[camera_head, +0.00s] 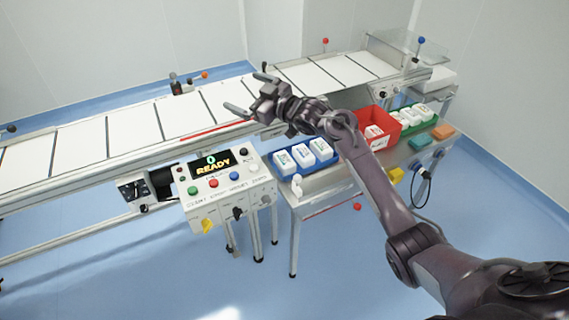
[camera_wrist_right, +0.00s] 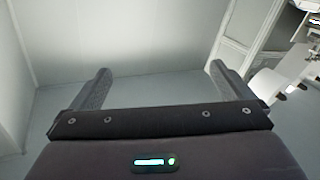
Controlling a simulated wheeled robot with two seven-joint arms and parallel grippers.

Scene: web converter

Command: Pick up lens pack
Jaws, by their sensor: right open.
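Several white packs with printed labels, which may include the lens pack, sit in bins on the metal side table. Some packs (camera_head: 303,154) stand in a blue bin, one pack (camera_head: 374,132) is in a red bin, and others (camera_head: 410,116) are in a green bin. I cannot tell which one is the lens pack. My right gripper (camera_head: 251,93) is open and empty, above the conveyor and left of the bins. Its two spread fingers also show in the right wrist view (camera_wrist_right: 163,88), with only wall and floor between them. My left gripper is not in view.
A white conveyor (camera_head: 160,118) with dark cross lines runs along the back. A control box (camera_head: 225,185) reading "READY" stands left of the metal table (camera_head: 325,184). A teal block (camera_head: 420,141) and an orange block (camera_head: 443,131) lie at the table's right. Blue floor is free in front.

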